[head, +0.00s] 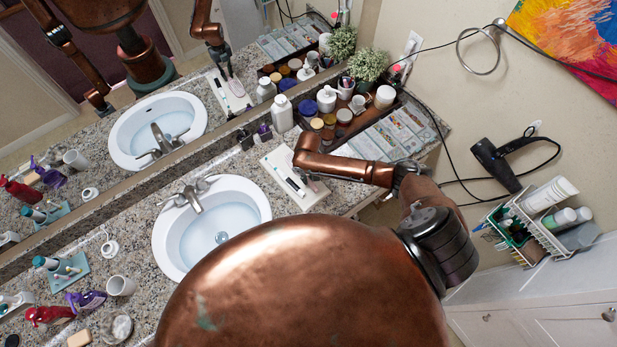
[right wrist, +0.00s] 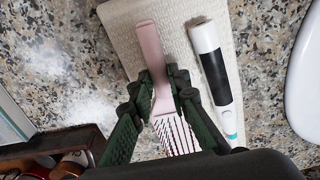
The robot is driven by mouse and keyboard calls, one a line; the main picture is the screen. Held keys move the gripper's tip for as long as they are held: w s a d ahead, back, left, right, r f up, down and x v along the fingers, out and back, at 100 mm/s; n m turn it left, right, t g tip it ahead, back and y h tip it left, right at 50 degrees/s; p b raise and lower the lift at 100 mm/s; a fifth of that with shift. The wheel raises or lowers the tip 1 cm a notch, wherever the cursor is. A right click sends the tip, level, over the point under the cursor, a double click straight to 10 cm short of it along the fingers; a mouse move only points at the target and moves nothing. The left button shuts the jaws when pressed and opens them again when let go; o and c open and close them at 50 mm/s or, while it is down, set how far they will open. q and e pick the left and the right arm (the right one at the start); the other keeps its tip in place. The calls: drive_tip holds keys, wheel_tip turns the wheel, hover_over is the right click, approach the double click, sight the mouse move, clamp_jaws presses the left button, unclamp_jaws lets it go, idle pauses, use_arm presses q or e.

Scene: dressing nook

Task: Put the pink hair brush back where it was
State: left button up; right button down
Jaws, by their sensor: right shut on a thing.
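The pink hair brush (right wrist: 150,45) shows in the right wrist view, its handle away from me and its white bristled head (right wrist: 177,138) towards me. My right gripper (right wrist: 162,88) is shut on the brush near its neck. The brush is over a pale textured mat (right wrist: 118,20); I cannot tell whether it touches it. In the head view the mat (head: 272,160) lies right of the sink, and my right arm hides most of the gripper and brush. My left gripper is not directly in view.
A white and black pen-shaped device (right wrist: 213,72) lies on the mat beside the brush. A dark organiser (head: 362,125) with jars and bottles stands behind it. The sink (head: 180,240) is to the left. A hair dryer (head: 495,165) and a wire basket (head: 520,240) are at the right.

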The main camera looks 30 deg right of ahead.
drive_tip(key=shift+f, duration=0.15)
drive_tip(key=c, duration=1.8)
unclamp_jaws()
drive_tip(key=shift+c, duration=0.2)
wheel_tip(320, 180, up, 12)
drive_tip(key=shift+s+a, duration=0.1)
